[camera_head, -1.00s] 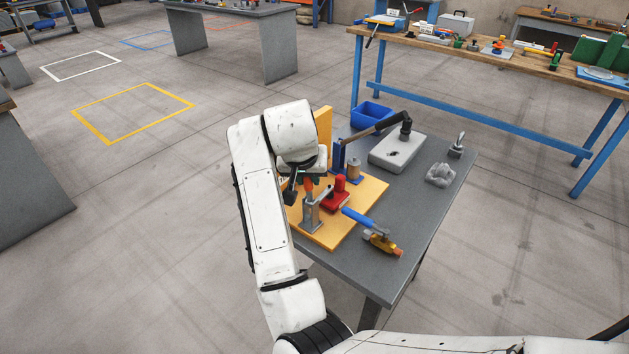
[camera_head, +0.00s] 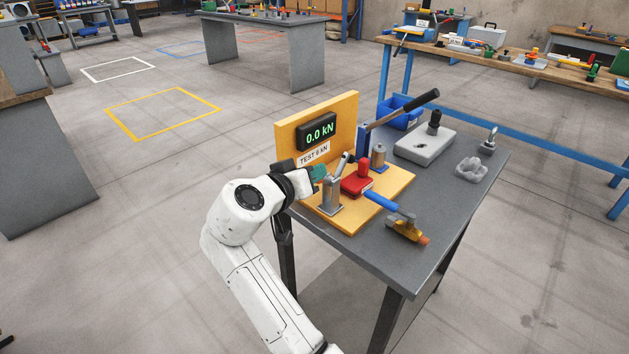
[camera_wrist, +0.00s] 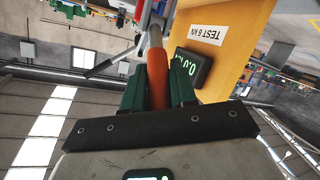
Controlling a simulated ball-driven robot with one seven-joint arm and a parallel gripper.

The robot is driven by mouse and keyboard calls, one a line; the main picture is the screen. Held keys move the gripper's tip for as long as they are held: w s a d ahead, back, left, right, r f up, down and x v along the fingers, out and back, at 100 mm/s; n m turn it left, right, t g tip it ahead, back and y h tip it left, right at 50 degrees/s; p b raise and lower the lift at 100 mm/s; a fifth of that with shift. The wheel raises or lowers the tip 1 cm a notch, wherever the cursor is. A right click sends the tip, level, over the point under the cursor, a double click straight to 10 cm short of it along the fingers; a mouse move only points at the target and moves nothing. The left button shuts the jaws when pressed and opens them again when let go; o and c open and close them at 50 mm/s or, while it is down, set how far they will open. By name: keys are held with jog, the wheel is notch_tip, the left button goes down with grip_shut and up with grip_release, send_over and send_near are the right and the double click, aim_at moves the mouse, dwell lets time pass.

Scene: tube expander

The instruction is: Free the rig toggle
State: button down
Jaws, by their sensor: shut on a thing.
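The rig (camera_head: 385,197) is a yellow base with an upright back plate, a display reading 0.0 kN (camera_head: 319,132) and a label "TEST 6 kN" (camera_head: 313,154). The toggle (camera_head: 331,196) is a grey metal clamp on the rig's left front part, with a metal bar tilted up to the right. My gripper (camera_head: 318,174) is at the toggle's left side. In the wrist view its green fingers (camera_wrist: 160,92) are shut around the toggle's orange-red handle (camera_wrist: 157,70). My gripper hides the handle in the head view.
A red block with a knob (camera_head: 357,183) stands right beside the toggle. A grey block (camera_head: 425,146), a lumpy grey piece (camera_head: 471,168) and a blue bin (camera_head: 400,112) are further back.

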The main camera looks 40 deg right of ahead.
jog(key=shift+a+f+h+b, duration=0.3)
jog(key=shift+f+h+b, duration=0.2)
jog(key=shift+b, duration=0.2)
jog(key=shift+a+r, duration=0.1)
jog(key=c, duration=1)
grip_release()
jog(key=shift+o, duration=0.2)
jog(key=b+v, duration=0.1)
jog(key=v, duration=0.9)
jog(key=shift+a, duration=0.4)
jog(key=shift+s, duration=0.1)
